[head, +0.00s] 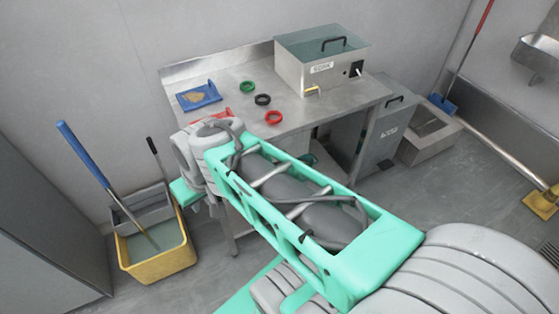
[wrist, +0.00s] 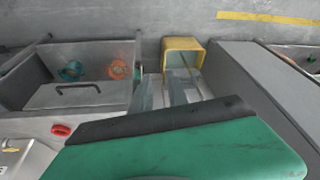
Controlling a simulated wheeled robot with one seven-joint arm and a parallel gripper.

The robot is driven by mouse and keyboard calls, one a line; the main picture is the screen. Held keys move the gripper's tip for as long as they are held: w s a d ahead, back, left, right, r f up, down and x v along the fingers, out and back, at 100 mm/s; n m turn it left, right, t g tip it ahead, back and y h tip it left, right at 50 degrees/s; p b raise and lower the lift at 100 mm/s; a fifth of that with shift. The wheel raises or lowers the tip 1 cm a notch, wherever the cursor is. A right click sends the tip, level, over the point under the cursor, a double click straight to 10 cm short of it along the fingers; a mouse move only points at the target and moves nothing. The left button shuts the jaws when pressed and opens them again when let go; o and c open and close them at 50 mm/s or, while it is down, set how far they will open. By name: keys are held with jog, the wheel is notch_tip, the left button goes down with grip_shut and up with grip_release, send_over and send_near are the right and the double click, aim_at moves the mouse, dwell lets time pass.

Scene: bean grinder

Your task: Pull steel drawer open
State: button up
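The steel drawer (wrist: 48,97) shows in the wrist view, which looks upside down, as a flat grey front with a dark bar handle (wrist: 78,88). It looks flush with the table front, so it appears shut. In the head view my arm hides the drawer. My gripper (head: 190,193) is at the table's front left corner, partly hidden behind my wrist. In the wrist view its broad green part with a black edge (wrist: 180,145) fills the lower middle, to the right of the handle and apart from it.
The steel table (head: 225,75) holds a lidded steel machine (head: 320,62), a blue tray (head: 199,96) and several rings. A yellow mop bucket (head: 155,255) stands left of the table. Green (wrist: 70,71) and orange (wrist: 117,69) round things lie in the space below the drawer.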

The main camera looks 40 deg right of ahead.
jog(key=w+d+f+m+t+y+b, duration=0.1)
jog(key=w+d+f+m+t+b, duration=0.2)
jog(key=d+f+m+b, duration=0.5)
jog(key=w+d+f+m+t+y+b, duration=0.1)
jog(key=w+d+f+t+b, duration=0.2)
jog(key=f, duration=0.8)
jog(key=s+d+m+t+h+b, duration=0.25)
jog(key=d+m, duration=0.35)
jog(key=d, duration=0.3)
jog(key=s+d+m+t+h+b, duration=0.1)
jog(key=d+m+t+h+b, duration=0.25)
jog(key=d+m, duration=0.35)
jog(key=shift+n+h, duration=0.4)
jog(key=shift+n, duration=0.2)
jog(key=x, duration=0.5)
jog(key=d+x, duration=0.1)
jog(key=x, duration=0.1)
jog(key=shift+f+p, duration=0.1)
jog(key=shift+p, duration=0.2)
jog(key=shift+c, duration=0.3)
grip_shut()
